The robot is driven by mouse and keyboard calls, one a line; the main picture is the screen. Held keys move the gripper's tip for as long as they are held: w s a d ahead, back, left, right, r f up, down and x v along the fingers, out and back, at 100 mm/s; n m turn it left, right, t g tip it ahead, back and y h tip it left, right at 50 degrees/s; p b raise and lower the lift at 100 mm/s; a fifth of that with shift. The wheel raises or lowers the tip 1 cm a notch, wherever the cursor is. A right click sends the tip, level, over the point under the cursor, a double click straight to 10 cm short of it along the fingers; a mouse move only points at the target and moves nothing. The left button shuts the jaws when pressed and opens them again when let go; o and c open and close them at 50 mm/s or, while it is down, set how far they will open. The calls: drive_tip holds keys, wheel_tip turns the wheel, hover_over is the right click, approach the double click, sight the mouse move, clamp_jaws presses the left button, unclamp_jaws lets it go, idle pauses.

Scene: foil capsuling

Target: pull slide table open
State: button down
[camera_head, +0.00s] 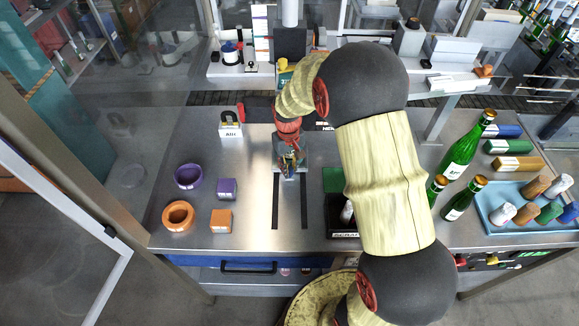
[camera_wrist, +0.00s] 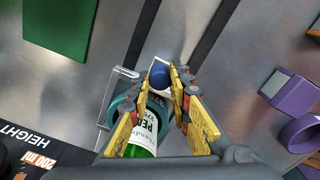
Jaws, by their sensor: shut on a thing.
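The slide table (camera_wrist: 114,92) is a small silver plate at the back end of two dark rail slots (camera_head: 275,203) in the steel worktop. A blue round knob (camera_wrist: 159,74) sits at its front, between my yellow fingertips. A green bottle with a white label (camera_wrist: 147,124) stands on the slide table behind the knob, with a teal ring (camera_wrist: 121,117) around its lower part. My gripper (camera_head: 291,166) points down over the slide table; in the wrist view (camera_wrist: 163,80) its fingers are shut on the blue knob. My arm and fingers hide parts of the bottle.
The rail slots in front of the slide table are clear. Purple and orange rings (camera_head: 178,216) and boxes (camera_head: 221,219) lie to the left. A green pad (camera_head: 334,180) and a black scrap bin (camera_head: 343,227) are right. Green bottles (camera_head: 464,150) and a blue tray (camera_head: 488,222) stand further right.

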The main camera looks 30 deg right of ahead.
drive_tip(key=shift+s+a, duration=0.1)
drive_tip(key=s+a, duration=0.2)
drive_tip(key=s, duration=0.3)
drive_tip(key=s+a+p, duration=0.1)
drive_tip(key=s+a, duration=0.2)
drive_tip(key=s, duration=0.3)
drive_tip(key=s+a+p, duration=0.1)
drive_tip(key=s+a, duration=0.2)
drive_tip(key=s, duration=0.3)
drive_tip(key=shift+s+a, duration=0.15)
drive_tip(key=c, duration=1.6)
unclamp_jaws()
drive_tip(key=shift+r, duration=0.1)
wheel_tip(320, 180, up, 12)
drive_tip(key=shift+a+f, duration=0.1)
drive_tip(key=shift+a, duration=0.05)
